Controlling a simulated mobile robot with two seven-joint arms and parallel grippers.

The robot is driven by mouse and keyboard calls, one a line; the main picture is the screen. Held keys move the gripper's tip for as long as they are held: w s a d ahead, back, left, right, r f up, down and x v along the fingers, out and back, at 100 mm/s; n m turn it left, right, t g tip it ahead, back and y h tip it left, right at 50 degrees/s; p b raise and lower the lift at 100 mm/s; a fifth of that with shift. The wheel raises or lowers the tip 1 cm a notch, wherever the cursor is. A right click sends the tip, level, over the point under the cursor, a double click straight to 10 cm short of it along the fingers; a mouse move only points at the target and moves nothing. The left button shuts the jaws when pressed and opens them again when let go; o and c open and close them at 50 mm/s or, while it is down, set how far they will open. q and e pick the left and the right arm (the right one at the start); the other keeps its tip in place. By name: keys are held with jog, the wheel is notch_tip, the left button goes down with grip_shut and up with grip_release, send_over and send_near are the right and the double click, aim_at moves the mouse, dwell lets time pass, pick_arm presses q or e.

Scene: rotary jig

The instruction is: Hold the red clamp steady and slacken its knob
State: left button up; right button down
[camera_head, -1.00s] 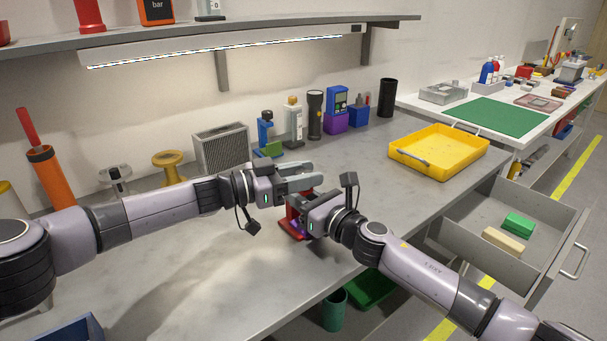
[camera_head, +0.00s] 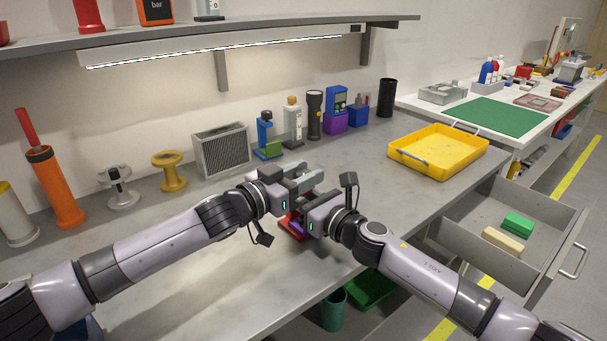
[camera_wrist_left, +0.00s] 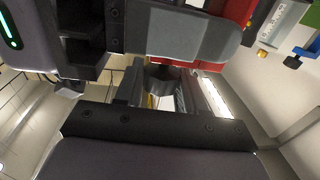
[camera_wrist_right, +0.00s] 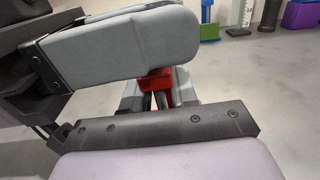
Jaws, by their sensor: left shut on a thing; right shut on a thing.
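The red clamp (camera_head: 290,226) stands on the grey bench, mostly hidden by my grippers in the head view. Its red part also shows past the right finger in the right wrist view (camera_wrist_right: 155,82). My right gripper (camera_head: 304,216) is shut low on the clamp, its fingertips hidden. In the left wrist view red shows beyond the upper finger (camera_wrist_left: 190,35).
A yellow tray (camera_head: 437,152) stands on the bench to the right. An open drawer (camera_head: 470,232) holds green and tan blocks. The bench front left of the clamp is clear.

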pick_arm(q)
jog(key=o, duration=0.9)
jog(key=shift+o, duration=0.2)
jog(key=shift+s+a, duration=0.1)
jog(key=v, duration=1.1)
jog(key=shift+s+a, duration=0.25)
jog(key=shift+s, duration=0.1)
